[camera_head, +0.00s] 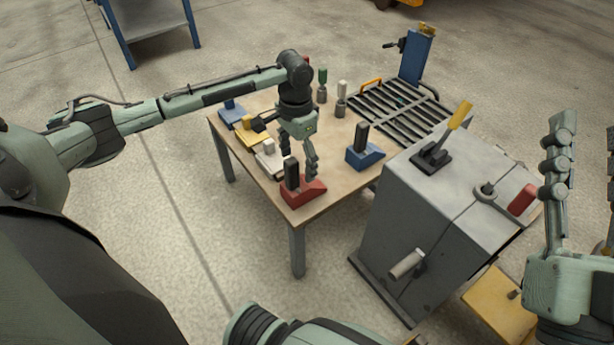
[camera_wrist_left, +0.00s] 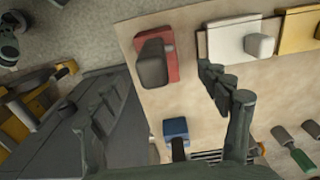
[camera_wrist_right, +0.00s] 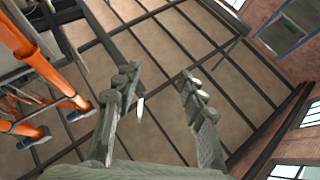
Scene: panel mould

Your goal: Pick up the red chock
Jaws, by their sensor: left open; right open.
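The red chock (camera_head: 308,190), a wedge with an upright dark grip block, sits at the near corner of the table. In the left wrist view the red chock (camera_wrist_left: 172,72) lies beyond the fingertips, between their two lines. My left gripper (camera_head: 300,162) is open and empty above the table, just behind the chock in the head view; its fingers also show in the left wrist view (camera_wrist_left: 158,82). I cannot tell whether a finger touches the chock. My right gripper (camera_wrist_right: 165,92) is open and empty, pointing up at the ceiling, away from the table.
A white chock (camera_head: 268,160), a yellow chock (camera_head: 250,134) and a blue chock (camera_head: 230,113) line the table's left edge. Another blue chock (camera_head: 364,156) stands right of the red one. A grey machine cabinet (camera_head: 425,215) with levers stands close at the right.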

